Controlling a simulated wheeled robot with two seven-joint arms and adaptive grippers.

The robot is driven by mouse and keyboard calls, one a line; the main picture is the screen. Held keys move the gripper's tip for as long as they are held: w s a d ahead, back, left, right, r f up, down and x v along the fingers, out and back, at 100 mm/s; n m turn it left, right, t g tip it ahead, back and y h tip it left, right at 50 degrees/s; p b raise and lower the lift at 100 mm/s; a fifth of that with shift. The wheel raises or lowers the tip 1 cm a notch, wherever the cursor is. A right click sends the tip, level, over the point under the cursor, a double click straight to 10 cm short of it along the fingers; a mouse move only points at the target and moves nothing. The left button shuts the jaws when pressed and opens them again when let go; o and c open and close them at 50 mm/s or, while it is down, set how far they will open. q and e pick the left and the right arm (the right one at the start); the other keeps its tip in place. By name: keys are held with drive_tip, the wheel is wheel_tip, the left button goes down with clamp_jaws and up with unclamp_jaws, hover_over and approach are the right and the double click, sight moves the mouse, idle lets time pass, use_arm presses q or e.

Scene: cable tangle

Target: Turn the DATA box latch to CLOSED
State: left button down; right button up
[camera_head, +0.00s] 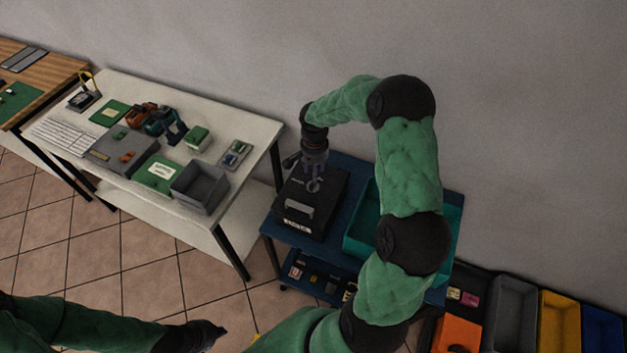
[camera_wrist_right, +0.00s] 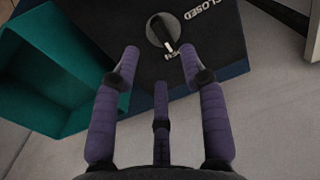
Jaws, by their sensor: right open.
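The black DATA box (camera_head: 312,202) stands on the blue cart, with a handle and a white label on its front. Its latch (camera_wrist_right: 160,32) is a round dark knob with a pale pointer on the lid. The pointer is turned toward a small, partly hidden label, away from the word CLOSED (camera_wrist_right: 200,14). My right gripper (camera_head: 314,183) is above the lid, pointing down. In the right wrist view its purple fingers (camera_wrist_right: 160,62) are spread and empty, a little short of the knob. My left gripper (camera_head: 212,333) is low at the bottom left, far from the box; its fingers are unclear.
A teal bin (camera_head: 362,222) stands right beside the box on the blue cart (camera_head: 343,163). A white table (camera_head: 252,140) with a grey bin (camera_head: 198,187) and tools is to the left. Coloured bins (camera_head: 558,318) stand at the lower right. A wall is behind.

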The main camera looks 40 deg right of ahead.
sight(313, 184)
wheel_tip(313, 184, down, 6)
drive_tip(key=shift+w+f, duration=0.1)
idle(0.4)
clamp_jaws()
